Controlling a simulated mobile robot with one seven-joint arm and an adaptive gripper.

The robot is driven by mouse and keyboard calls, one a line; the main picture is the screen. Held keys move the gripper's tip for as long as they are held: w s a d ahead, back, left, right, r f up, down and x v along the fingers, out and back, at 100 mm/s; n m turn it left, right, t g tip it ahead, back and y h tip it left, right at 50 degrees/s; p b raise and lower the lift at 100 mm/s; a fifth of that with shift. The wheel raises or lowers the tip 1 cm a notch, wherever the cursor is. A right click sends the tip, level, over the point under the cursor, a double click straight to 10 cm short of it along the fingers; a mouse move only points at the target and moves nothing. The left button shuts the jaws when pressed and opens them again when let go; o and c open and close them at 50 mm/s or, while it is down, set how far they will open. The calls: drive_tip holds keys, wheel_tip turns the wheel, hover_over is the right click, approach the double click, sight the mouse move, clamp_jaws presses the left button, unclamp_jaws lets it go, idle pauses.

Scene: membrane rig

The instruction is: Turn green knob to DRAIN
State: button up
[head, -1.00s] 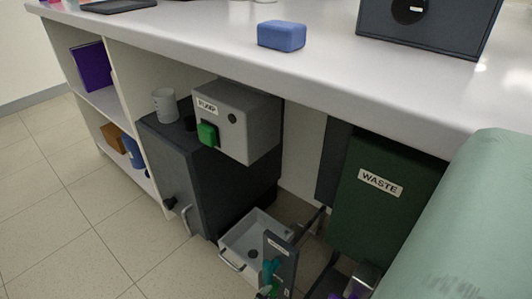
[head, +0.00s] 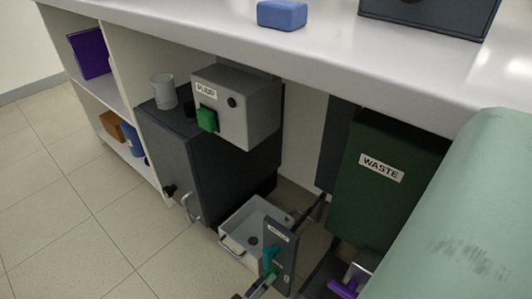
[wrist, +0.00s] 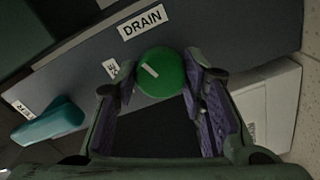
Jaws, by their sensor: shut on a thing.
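In the wrist view the round green knob (wrist: 160,73) sits on a dark panel (wrist: 225,40). Its short white mark slants to the upper left. The DRAIN label (wrist: 143,22) is above the knob. A second label (wrist: 112,68), just left of the knob, is partly hidden by a finger. My gripper (wrist: 155,80) has one finger on each side of the knob and is shut on it. In the head view the panel (head: 284,252) stands low under the bench, and the knob is too small there to make out clearly.
A teal handle (wrist: 48,122) sits on the same panel, left of my gripper. In the head view a grey basin (head: 240,240) is beside the panel. The green WASTE box (head: 385,200), PUMP box (head: 245,110) and bench top crowd the space. Floor at left is clear.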

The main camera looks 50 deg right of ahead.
idle(0.3)
drive_tip(key=m, duration=0.3)
drive_tip(key=shift+m, duration=0.3)
drive_tip(key=o, duration=1.1)
drive_tip(key=a, duration=0.8)
drive_tip(key=shift+s, duration=0.3)
